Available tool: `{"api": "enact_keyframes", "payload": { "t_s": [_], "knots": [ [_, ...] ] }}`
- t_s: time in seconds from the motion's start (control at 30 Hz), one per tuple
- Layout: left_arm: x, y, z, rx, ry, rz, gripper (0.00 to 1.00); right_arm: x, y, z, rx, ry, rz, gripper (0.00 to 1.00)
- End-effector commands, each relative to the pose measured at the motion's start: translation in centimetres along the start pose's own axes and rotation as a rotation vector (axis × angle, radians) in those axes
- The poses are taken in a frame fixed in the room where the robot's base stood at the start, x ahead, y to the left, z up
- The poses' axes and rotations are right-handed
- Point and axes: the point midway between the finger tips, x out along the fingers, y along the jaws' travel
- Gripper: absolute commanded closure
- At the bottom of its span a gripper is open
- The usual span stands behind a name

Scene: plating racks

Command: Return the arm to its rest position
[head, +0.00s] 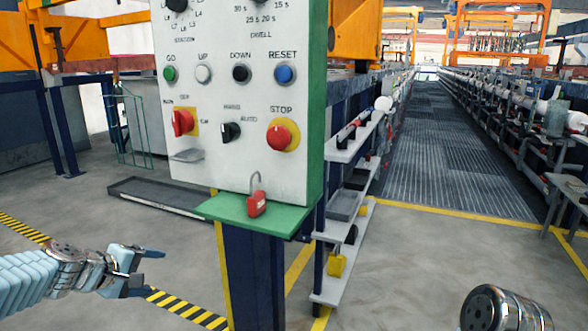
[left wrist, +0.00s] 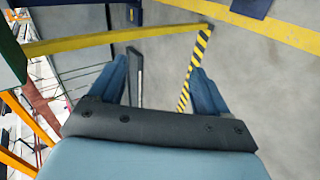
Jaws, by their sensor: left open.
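My left gripper (head: 150,272) is at the lower left in the head view, in front of and below the control panel (head: 190,100). Its two fingers are spread apart with nothing between them. In the left wrist view the same open gripper (left wrist: 163,80) shows floor and a striped line beyond its fingers. My right gripper is not in view; only a rounded metal part of mine shows at the lower right of the head view.
The panel, with several buttons and knobs, stands on a dark post (head: 255,275). A red padlock (head: 256,204) is on its green ledge (head: 225,208). A grey shelf rack (head: 350,150) stands behind it. A long tray (head: 165,197) lies on the floor. Open floor lies around my left gripper.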

Motion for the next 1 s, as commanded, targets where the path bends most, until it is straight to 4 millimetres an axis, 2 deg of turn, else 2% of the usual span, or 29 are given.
{"api": "enact_keyframes", "payload": {
  "t_s": [0.03, 0.1, 0.17, 0.23, 0.3, 0.37, 0.4, 0.5, 0.6, 0.7, 0.8, 1.0],
  "knots": [
    [3.1, -2.8, 1.6, 0.035, -0.028, -0.088, 0.23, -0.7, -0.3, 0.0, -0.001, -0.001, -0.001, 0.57],
    [6.8, -7.2, 4.0, 0.109, -0.061, -0.197, 0.23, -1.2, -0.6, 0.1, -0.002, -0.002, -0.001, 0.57],
    [9.4, -11.1, 6.5, 0.181, -0.101, -0.284, 0.23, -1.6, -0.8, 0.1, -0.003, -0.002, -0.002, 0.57],
    [11.8, -15.8, 9.9, 0.276, -0.160, -0.371, 0.23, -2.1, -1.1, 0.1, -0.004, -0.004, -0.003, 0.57],
    [13.2, -20.4, 13.8, 0.380, -0.234, -0.439, 0.23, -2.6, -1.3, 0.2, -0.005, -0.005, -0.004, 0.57],
    [13.7, -24.1, 17.3, 0.467, -0.306, -0.480, 0.23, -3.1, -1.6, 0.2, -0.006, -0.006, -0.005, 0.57],
    [13.8, -26.2, 19.6, 0.523, -0.356, -0.496, 0.23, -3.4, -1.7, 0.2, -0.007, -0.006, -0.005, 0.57],
    [13.0, -30.6, 24.9, 0.638, -0.475, -0.507, 0.23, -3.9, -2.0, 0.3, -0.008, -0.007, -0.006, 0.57],
    [11.8, -33.2, 28.8, 0.713, -0.567, -0.491, 0.23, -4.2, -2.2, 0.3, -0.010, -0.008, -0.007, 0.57],
    [10.9, -34.6, 31.0, 0.751, -0.619, -0.474, 0.23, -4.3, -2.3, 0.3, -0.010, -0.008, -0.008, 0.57],
    [10.6, -35.1, 31.9, 0.766, -0.639, -0.464, 0.23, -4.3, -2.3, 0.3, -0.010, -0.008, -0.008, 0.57],
    [10.7, -35.1, 31.9, 0.767, -0.638, -0.463, 0.23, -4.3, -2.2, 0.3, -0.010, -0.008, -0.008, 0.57]
  ]
}}
